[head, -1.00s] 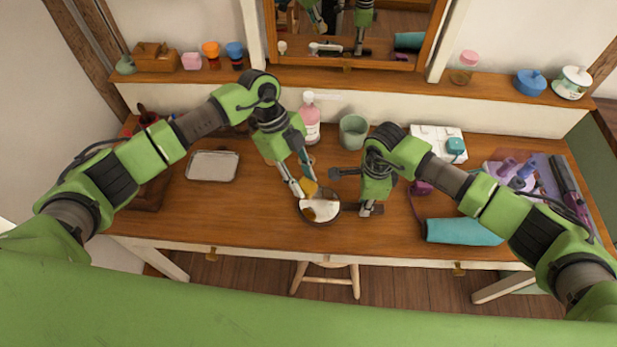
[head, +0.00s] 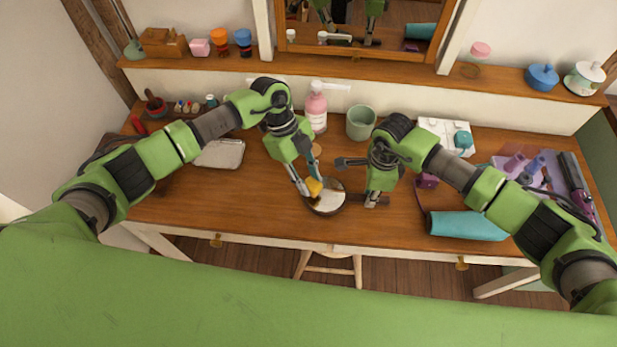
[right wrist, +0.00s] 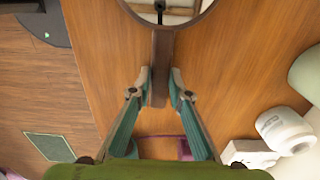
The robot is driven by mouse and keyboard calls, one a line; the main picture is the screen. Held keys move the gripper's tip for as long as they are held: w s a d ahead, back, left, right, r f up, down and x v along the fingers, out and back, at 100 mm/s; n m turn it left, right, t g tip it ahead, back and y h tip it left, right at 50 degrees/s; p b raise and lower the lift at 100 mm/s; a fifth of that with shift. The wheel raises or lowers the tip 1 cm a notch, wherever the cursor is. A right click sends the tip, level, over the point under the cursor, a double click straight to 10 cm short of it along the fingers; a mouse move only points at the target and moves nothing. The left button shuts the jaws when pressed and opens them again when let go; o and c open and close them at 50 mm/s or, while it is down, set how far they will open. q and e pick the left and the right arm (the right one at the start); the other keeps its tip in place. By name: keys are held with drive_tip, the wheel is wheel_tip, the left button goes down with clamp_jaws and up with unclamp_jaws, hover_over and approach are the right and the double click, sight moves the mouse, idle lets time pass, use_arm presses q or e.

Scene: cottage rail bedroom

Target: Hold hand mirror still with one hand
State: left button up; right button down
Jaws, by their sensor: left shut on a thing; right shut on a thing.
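The round hand mirror (head: 333,205) is over the front middle of the desk, its glass facing up. Its dark handle points right, to my right gripper (head: 376,200). In the right wrist view, my right gripper (right wrist: 161,85) is shut on the wooden handle (right wrist: 161,55), and part of the round rim shows at the top. My left gripper (head: 303,188) is shut on a small yellow piece (head: 314,187), which is at the mirror's upper left edge. I cannot tell whether the yellow piece touches the glass.
A pink bottle (head: 316,108) and a green cup (head: 361,123) stand behind the mirror. A metal tray (head: 220,154) lies to the left, partly behind my left arm. A teal roll (head: 467,225) lies to the right. A stool (head: 329,264) stands below the front edge.

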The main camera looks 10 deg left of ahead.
use_arm(q)
drive_tip(key=shift+f, duration=1)
drive_tip(key=shift+d, duration=0.1)
